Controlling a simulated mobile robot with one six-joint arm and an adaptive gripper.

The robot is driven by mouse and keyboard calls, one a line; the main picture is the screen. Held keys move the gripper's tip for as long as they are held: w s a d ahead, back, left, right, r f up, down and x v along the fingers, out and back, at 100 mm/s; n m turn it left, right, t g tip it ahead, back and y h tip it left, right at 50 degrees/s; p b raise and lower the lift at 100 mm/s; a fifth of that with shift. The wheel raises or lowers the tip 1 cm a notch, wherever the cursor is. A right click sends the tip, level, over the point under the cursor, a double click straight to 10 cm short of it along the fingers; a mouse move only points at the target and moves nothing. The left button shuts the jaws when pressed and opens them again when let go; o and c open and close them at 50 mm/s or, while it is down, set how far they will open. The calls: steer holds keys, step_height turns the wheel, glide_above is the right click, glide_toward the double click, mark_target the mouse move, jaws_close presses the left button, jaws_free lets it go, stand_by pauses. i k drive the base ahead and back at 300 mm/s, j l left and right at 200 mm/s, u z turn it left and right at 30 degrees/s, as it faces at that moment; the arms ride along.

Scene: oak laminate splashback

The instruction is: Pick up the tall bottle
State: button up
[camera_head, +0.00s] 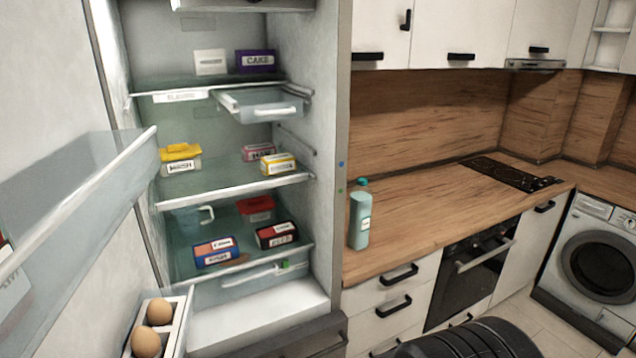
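A tall teal bottle (359,222) with a green cap and a pale label stands upright on the wooden counter (430,215). It is at the counter's left front corner, close beside the fridge's right side wall. No fingers of my gripper show in this view. A black rounded part at the bottom edge, right of centre, looks like part of my arm.
The fridge stands open, with boxes on its shelves (230,190). Its door (70,200) holds eggs (148,340). A black hob (510,174) lies farther back on the counter. Drawers and an oven (470,270) are below. The counter right of the bottle is clear.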

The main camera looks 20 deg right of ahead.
mark_target(360, 201)
steer(key=i+l, duration=0.35)
steer(key=i, duration=0.2)
steer(key=i+l, duration=0.35)
steer(key=i, duration=0.2)
steer(key=i+l, duration=0.35)
steer(key=i, duration=0.2)
